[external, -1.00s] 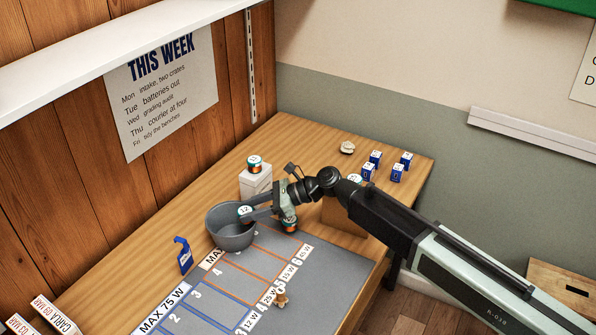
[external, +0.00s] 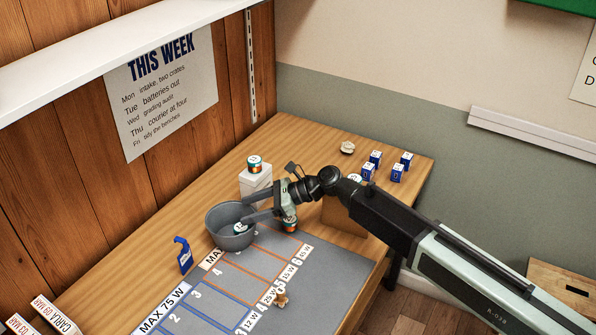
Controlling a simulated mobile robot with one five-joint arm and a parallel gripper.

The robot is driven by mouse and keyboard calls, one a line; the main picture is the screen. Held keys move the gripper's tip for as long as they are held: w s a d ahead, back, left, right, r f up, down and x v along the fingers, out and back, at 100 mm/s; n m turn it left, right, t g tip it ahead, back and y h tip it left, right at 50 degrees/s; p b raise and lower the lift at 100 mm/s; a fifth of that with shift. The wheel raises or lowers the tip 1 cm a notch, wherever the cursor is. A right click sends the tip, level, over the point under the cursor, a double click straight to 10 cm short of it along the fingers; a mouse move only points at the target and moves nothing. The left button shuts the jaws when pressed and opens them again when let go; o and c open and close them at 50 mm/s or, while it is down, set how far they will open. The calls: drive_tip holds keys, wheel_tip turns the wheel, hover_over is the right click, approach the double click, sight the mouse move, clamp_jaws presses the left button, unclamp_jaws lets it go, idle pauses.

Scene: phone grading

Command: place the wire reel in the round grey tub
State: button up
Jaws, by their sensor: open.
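The round grey tub (external: 222,240) stands on the bench at the back edge of the grey mat. A small round piece with a pale labelled top, which I take to be the wire reel (external: 240,228), lies inside the tub near its right wall. Its lower part is hidden by the wall. My gripper (external: 247,208) is open and empty, with its two fingers reaching over the tub's right rim, just above the reel. The reel is apart from the fingers.
A similar small cylinder (external: 254,163) sits on a white box (external: 256,181) behind my gripper. Another cylinder (external: 290,226) stands on the mat below my wrist. A blue holder (external: 183,256) stands left of the tub. Several blue boxes (external: 397,172) stand at the back right.

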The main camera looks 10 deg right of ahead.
drive_tip(key=p+v, duration=0.3)
drive_tip(key=v, duration=0.8)
drive_tip(key=shift+s+d+r+p, duration=0.15)
drive_tip(key=shift+d+p, duration=0.15)
drive_tip(key=shift+p, duration=0.1)
